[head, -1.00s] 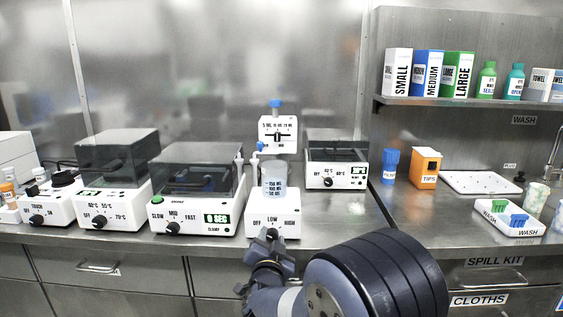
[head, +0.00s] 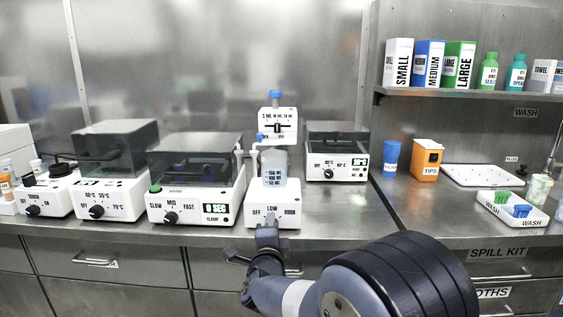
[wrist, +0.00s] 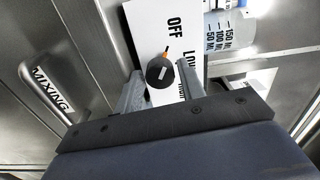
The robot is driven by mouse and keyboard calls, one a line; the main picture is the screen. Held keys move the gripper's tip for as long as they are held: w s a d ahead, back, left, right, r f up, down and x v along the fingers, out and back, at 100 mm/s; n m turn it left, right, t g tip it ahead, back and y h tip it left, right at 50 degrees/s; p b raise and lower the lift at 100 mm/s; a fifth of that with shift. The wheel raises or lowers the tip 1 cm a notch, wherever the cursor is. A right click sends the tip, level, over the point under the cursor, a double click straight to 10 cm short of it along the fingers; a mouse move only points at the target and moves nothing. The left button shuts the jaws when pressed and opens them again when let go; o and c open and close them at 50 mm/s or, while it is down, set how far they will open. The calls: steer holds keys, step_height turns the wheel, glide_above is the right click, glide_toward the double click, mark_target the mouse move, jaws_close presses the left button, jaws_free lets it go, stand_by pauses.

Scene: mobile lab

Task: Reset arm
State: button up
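My gripper (head: 262,243) is at the front of a white hot-plate-like device (head: 285,218) marked OFF, LOW and HIGH. In the wrist view my gripper (wrist: 162,88) is open, with its two grey fingers apart on either side of the device's dark round knob (wrist: 160,73). The knob has an orange pointer; which mark it points to is hard to tell. In the head view the gripper hides the knob. A clear graduated beaker (head: 273,168) stands on the device, and it also shows in the wrist view (wrist: 222,30).
A white shaker (head: 205,207) with a dark lid stands left of the device, and another lidded unit (head: 110,199) farther left. A lidded box (head: 335,170) is behind on the right. Drawers (head: 95,262) lie below the counter edge.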

steer(key=shift+m+p, duration=0.95)
steer(key=shift+m, duration=4.15)
